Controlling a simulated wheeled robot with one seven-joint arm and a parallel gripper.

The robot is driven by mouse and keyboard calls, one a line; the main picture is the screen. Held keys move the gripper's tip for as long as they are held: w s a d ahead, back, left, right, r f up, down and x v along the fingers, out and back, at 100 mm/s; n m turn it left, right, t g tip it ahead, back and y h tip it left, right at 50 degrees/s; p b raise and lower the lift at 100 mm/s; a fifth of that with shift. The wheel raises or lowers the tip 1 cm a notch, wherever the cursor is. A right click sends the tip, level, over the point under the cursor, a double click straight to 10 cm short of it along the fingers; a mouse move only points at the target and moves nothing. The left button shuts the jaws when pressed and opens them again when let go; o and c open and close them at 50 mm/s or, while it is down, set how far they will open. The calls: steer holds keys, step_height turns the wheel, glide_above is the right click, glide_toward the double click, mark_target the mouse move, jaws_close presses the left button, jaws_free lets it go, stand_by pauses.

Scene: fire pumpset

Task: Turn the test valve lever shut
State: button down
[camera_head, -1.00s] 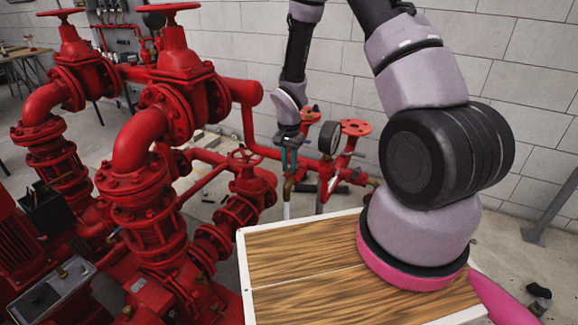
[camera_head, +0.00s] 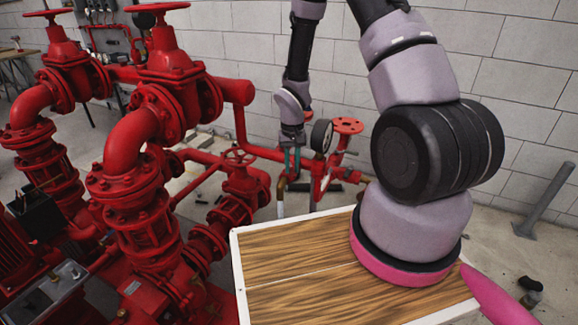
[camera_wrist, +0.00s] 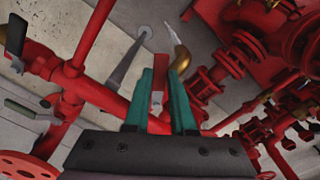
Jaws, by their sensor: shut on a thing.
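My gripper (camera_head: 291,160) is at the red pipework beyond the wooden-topped surface, pointing down. In the wrist view its two green fingers (camera_wrist: 159,100) are closed on a red, flat, narrow piece, the test valve lever (camera_wrist: 158,88), which stands between them. A brass elbow pipe (camera_wrist: 180,58) shows just beyond the right finger, and it also shows below the gripper in the head view (camera_head: 281,186). The valve body is mostly hidden behind the fingers and the gripper's dark housing. In the head view the lever is too small and covered to make out.
A round gauge (camera_head: 321,136) and a red handwheel (camera_head: 347,125) stand close right of my gripper. A red valve with a handwheel (camera_head: 239,158) and large red pumps (camera_head: 135,190) stand left. A block wall (camera_head: 340,80) is close behind.

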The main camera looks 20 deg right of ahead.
mark_target(293, 171)
steer(key=shift+d+n, duration=0.25)
steer(key=shift+n, duration=0.15)
steer(key=c, duration=0.7)
jaws_free()
steer(key=shift+c, duration=0.2)
steer(key=shift+r, duration=0.1)
step_height(293, 171, up, 11)
steer(key=shift+f, duration=0.2)
